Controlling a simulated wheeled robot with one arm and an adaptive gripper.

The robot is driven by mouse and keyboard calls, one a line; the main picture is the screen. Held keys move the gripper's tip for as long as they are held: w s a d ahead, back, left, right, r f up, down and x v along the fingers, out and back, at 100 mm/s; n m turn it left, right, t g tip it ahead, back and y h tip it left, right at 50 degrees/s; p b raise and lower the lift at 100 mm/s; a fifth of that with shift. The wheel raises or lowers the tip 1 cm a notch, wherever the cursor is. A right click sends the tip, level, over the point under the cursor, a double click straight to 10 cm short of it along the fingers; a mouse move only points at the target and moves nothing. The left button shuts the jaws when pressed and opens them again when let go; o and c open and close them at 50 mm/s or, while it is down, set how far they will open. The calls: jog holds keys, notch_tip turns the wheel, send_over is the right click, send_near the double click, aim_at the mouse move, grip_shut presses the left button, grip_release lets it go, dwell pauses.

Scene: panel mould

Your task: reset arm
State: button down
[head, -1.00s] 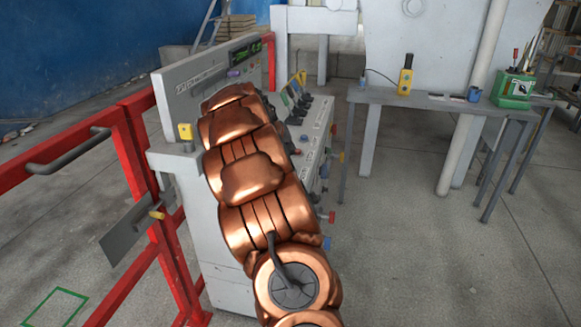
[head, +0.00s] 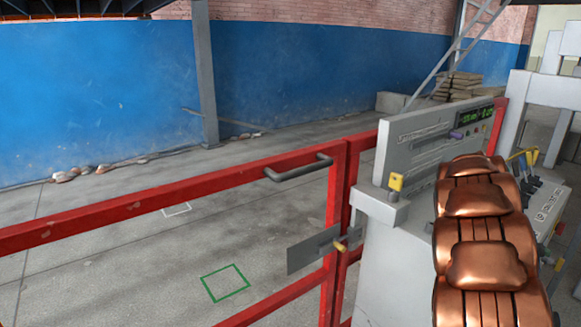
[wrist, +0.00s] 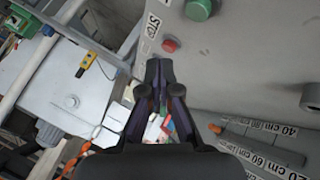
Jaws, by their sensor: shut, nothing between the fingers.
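My gripper (wrist: 159,78) shows in the wrist view with its two dark fingers together and nothing between them. It points toward a grey panel that carries a red button (wrist: 169,46) beside a STOP label and a green button (wrist: 198,9) above it. I cannot tell the gap between the fingertips and the panel. In the head view my copper-coloured arm reaches over the grey control console (head: 425,138) at the right. My gripper is hidden there behind the arm and console.
A red railing (head: 180,192) with a grey handle (head: 298,168) crosses the head view left of the console. A green square (head: 225,282) is marked on the floor behind it. The wrist view shows a yellow device (wrist: 87,61) and labels with cm markings (wrist: 262,128).

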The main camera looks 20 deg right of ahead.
jog(key=s+a+n+y, duration=0.1)
jog(key=s+a+y, duration=0.15)
jog(key=a, duration=1.35)
jog(key=s+a+n+y, duration=0.2)
jog(key=s+a, duration=0.2)
jog(key=a, duration=1.1)
jog(key=s+a+f+n+g+y, duration=0.1)
jog(key=s+a+f+n+y, duration=0.1)
jog(key=s+a, duration=0.8)
jog(key=s+a+f+n+g+y, duration=0.1)
jog(key=s+a+f+n+y, duration=0.1)
jog(key=s+a, duration=0.7)
jog(key=a+n, duration=0.1)
jog(key=a, duration=0.5)
jog(key=shift+s+n+y, duration=0.3)
jog(key=shift+s+y, duration=0.05)
